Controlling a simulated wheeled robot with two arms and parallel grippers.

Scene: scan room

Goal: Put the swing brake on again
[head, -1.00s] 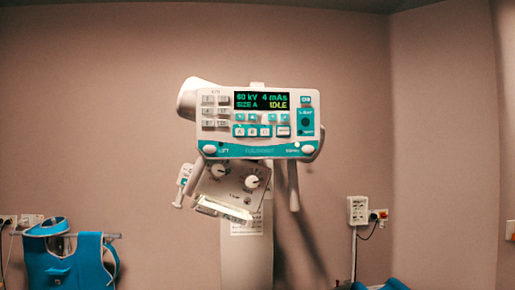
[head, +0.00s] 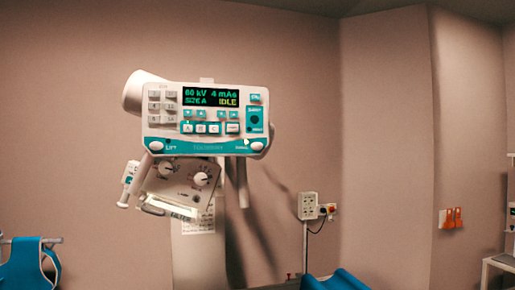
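The x-ray head's control panel (head: 207,119) hangs at the left of centre on a pale column (head: 195,262). Its screen (head: 210,97) reads 60 kV, 4 mAs, SIZE A, IDLE. On the teal strip along its lower edge are two white oval buttons. The left button (head: 156,146) has a label that looks like LIFT. The right button (head: 257,146) has a label too small to read surely, and a small yellow spot shows just above and left of it. Neither of my grippers is in view.
Below the panel is a tilted box with two knobs (head: 182,181). A wall box (head: 309,206) with a cable is right of the column. Blue things stand low at the left (head: 28,268) and bottom middle (head: 337,281). A white table edge (head: 500,263) shows at far right.

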